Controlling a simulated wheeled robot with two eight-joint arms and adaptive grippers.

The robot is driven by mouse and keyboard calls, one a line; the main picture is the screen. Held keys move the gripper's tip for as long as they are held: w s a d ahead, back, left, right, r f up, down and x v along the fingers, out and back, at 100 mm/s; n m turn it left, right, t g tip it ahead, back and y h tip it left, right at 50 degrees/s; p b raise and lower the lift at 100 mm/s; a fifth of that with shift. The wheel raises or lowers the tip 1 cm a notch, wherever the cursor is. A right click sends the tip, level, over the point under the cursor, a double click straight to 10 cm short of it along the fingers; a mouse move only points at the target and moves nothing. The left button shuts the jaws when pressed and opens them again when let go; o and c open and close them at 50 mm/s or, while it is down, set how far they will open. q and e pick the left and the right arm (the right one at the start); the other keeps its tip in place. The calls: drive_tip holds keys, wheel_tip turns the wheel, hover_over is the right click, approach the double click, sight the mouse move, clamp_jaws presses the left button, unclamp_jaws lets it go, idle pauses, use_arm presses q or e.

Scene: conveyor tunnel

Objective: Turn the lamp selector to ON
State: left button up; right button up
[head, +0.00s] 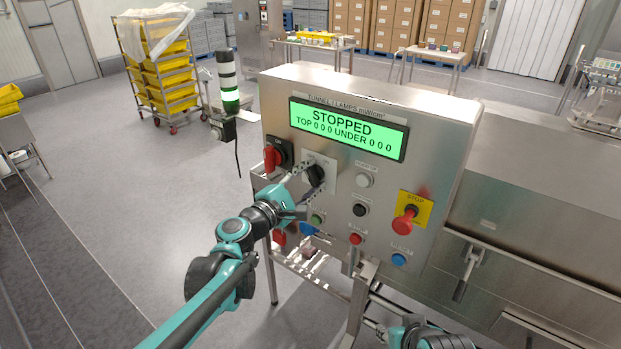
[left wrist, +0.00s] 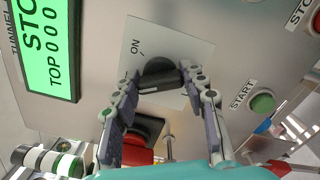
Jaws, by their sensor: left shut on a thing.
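The lamp selector is a black knob (head: 316,174) on a pale square plate (head: 331,182) of the steel control panel. In the left wrist view the knob (left wrist: 160,72) sits between my fingers, with the ON mark on the plate (left wrist: 178,45) near it. My left gripper (head: 305,183) is shut on the knob, one finger on each side; it also fills the left wrist view (left wrist: 163,88). The fingers partly cover the knob, and I cannot tell exactly where it points. The green display (head: 347,129) reads STOPPED, with zeros for TOP and UNDER. Part of my right arm shows at bottom right; its fingers are unclear.
A red rotary switch (head: 272,157) sits left of the selector. Several push buttons lie below and right, including the green START button (left wrist: 262,102) and the red STOP button (head: 404,220) on yellow. A lamp tower (head: 228,82) stands left of the panel.

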use_arm(q)
drive_tip(key=shift+m, duration=0.3)
drive_tip(key=m, duration=1.1)
drive_tip(key=shift+m, duration=0.3)
idle(0.4)
drive_tip(key=o, duration=1.2)
